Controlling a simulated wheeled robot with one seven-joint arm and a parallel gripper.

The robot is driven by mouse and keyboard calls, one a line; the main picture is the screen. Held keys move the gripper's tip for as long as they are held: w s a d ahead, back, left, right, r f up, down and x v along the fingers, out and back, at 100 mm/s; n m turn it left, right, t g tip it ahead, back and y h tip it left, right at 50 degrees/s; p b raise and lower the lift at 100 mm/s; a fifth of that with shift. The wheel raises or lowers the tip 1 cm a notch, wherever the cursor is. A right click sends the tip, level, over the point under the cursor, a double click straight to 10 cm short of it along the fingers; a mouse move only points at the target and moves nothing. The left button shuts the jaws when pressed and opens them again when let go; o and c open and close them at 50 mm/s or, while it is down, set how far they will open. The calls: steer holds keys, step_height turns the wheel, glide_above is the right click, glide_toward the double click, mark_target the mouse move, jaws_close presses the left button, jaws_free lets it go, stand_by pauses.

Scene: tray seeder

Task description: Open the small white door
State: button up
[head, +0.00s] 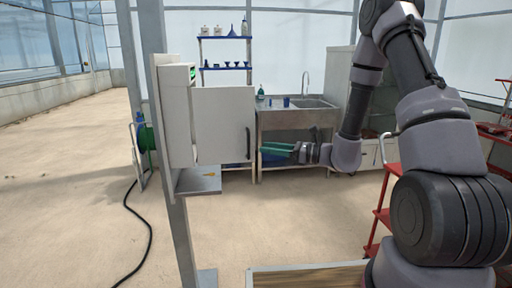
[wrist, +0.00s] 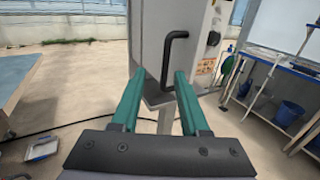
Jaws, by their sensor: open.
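The small white door (head: 222,125) is on a white cabinet (head: 178,115) fixed to a grey post. A black bar handle (head: 248,143) stands upright near the door's right edge. I cannot tell whether the door is fully shut. My gripper (head: 263,149) is just right of the handle in the head view, its green fingers pointing left. In the wrist view the fingers of my gripper (wrist: 160,80) are apart and empty, and the handle (wrist: 168,60) appears between and beyond their tips. I cannot tell whether they touch it.
A sink bench (head: 290,115) and a blue-shelved rack (head: 224,50) stand behind. A red cart (head: 385,185) is at the right. A dark hose (head: 148,235) lies on the floor at left. A blue bucket (wrist: 287,113) shows under a bench in the wrist view.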

steer(key=shift+v, duration=1.9)
steer(key=shift+s+r, duration=0.1)
steer(key=s+r+n+g+h, duration=0.5)
steer(key=s+r+n+g, duration=0.4)
steer(key=s+n, duration=0.35)
steer(key=s+d+r+n+t+h, duration=0.2)
steer(key=s+d+r+t+h, duration=0.2)
steer(key=d+r, duration=0.2)
steer(key=s+d+r+n+t+h, duration=0.3)
steer(key=s+d+r+t+h, duration=0.1)
steer(key=d+r+t+h, duration=0.1)
steer(key=shift+d+r+n+h, duration=0.3)
steer(key=shift+d+r+n, duration=0.05)
steer(key=shift+d+r, duration=0.55)
